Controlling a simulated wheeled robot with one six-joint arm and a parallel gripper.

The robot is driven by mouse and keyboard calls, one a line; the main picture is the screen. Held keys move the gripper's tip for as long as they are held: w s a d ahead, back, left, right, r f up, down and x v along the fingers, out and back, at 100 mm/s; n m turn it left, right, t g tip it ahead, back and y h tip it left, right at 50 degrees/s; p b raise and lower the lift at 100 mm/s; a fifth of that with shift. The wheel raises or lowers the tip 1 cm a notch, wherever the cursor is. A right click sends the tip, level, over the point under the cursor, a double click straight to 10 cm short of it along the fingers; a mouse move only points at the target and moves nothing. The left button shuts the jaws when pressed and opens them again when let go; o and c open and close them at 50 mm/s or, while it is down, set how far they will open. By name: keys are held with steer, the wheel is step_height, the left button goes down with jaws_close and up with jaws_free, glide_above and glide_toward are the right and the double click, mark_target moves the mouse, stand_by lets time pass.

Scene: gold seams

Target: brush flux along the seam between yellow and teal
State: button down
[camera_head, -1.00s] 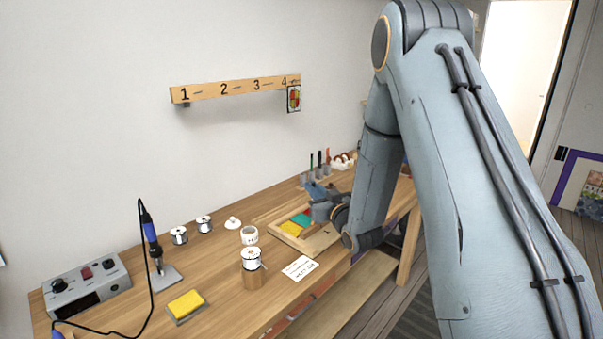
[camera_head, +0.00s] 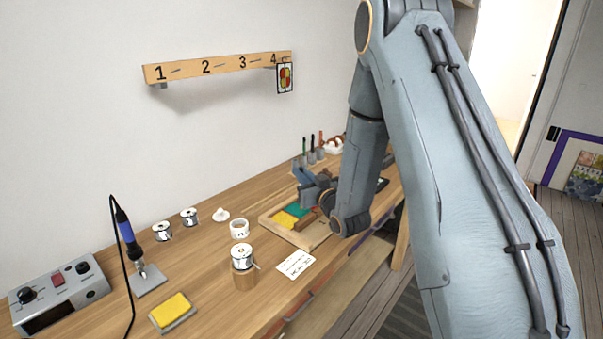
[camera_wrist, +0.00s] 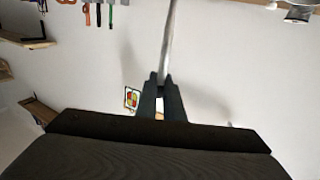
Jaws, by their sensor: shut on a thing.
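A wooden tray (camera_head: 318,239) on the bench holds flat coloured pieces. A yellow piece (camera_head: 284,221) lies at its near left and a teal piece (camera_head: 296,210) lies beside it, farther back; their seam is too small to see well. My gripper (camera_head: 306,183) is above the far side of the tray, partly covering it. In the wrist view my gripper (camera_wrist: 160,84) is shut on a thin pale rod (camera_wrist: 170,40), which looks like the brush handle. The brush tip cannot be made out. An open white pot (camera_head: 239,229) stands left of the tray, with a white lid (camera_head: 221,215) behind it.
A solder spool (camera_head: 243,254) on a wooden block and a white card (camera_head: 296,264) lie in front of the tray. A soldering iron (camera_head: 128,232), yellow sponge (camera_head: 171,309) and control box (camera_head: 58,294) stand at left. Upright tools (camera_head: 312,150) stand behind the tray.

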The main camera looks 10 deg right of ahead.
stand_by(0.3)
steer(key=shift+w+a+f+p, duration=1.3)
steer(key=shift+w+a+f, duration=0.95)
steer(key=shift+w, duration=1.15)
steer(key=shift+s+d+r+p, duration=0.1)
steer(key=shift+s+d+p, duration=0.3)
steer(key=shift+s+d, duration=0.55)
steer(key=shift+s+d+r+p, duration=0.15)
steer(key=shift+s+d+p, duration=0.35)
steer(key=shift+s, duration=0.8)
steer(key=shift+s+d+r+p, duration=0.1)
steer(key=shift+s+d+p, duration=0.2)
steer(key=shift+s+d, duration=0.7)
steer(key=shift+s+a, duration=0.15)
steer(key=shift+f+b, duration=0.4)
steer(key=shift+b, duration=0.05)
steer(key=shift+a, duration=0.1)
